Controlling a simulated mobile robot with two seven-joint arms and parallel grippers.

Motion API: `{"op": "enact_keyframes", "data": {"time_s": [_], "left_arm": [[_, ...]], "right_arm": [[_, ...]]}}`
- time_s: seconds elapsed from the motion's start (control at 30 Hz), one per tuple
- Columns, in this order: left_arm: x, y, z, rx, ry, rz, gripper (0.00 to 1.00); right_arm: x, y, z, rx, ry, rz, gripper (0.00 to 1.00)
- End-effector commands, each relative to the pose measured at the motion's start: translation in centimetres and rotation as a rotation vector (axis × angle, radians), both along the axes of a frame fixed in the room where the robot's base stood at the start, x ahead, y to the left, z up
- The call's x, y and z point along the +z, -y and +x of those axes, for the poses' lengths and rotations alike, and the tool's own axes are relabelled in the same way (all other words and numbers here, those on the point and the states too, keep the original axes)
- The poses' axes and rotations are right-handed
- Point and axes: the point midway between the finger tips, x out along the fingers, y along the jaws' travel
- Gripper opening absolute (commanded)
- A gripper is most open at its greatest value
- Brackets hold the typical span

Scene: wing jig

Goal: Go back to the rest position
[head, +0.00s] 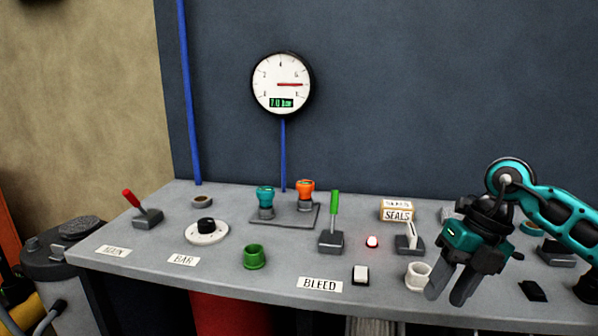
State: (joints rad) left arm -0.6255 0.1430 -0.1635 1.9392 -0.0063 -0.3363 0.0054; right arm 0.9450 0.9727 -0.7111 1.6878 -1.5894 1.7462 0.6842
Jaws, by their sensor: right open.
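My right gripper (454,286) is in the head view at the right, above the front part of the grey bench. Its two dark fingers point down and are apart, with nothing seen between them. It hangs just right of a small white cup (417,275); I cannot tell if it touches the cup. My right arm comes in from the right edge. My left gripper is not in view.
The grey bench (290,269) carries a red-handled lever (132,199), a black knob (206,226), teal (265,197) and orange (305,190) fittings, a green cup (254,256), a green-handled lever (334,205) and a SEALS box (397,213). A gauge (281,84) hangs behind.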

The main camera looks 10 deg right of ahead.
Motion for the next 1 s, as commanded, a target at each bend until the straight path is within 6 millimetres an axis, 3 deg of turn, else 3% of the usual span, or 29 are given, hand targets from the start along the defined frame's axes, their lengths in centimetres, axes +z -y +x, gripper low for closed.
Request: {"op": "enact_keyframes", "data": {"time_s": [0.03,0.1,0.2,0.3,0.43,0.57,0.67,0.77,0.83,1.0], "left_arm": [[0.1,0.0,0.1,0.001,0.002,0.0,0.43],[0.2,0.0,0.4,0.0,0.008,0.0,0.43],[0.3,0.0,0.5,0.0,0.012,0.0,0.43],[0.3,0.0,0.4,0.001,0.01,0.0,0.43],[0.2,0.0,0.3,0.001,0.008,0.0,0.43],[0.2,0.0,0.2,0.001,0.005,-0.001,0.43],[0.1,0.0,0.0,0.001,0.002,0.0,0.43],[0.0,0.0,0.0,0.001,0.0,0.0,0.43],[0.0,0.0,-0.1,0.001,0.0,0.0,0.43],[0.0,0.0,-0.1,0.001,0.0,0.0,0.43]], "right_arm": [[-1.4,-3.0,-0.4,0.044,-0.008,0.109,0.41],[-2.6,-7.1,-1.0,0.085,-0.007,0.284,0.41],[-3.2,-13.0,-2.2,0.101,-0.009,0.568,0.41],[-2.7,-17.9,-3.2,0.042,-0.013,0.869,0.41],[-1.4,-21.3,-3.4,-0.152,-0.023,1.223,0.41],[-1.4,-21.5,-2.3,-0.47,-0.043,1.499,0.41],[-3.3,-20.0,-1.3,-0.784,-0.069,1.634,0.41],[-7.2,-17.6,-1.0,-1.14,-0.109,1.689,0.41],[-10.8,-15.7,-1.7,-1.402,-0.151,1.675,0.41],[-20.6,-12.3,-6.7,-1.983,-0.284,1.486,0.41]]}}
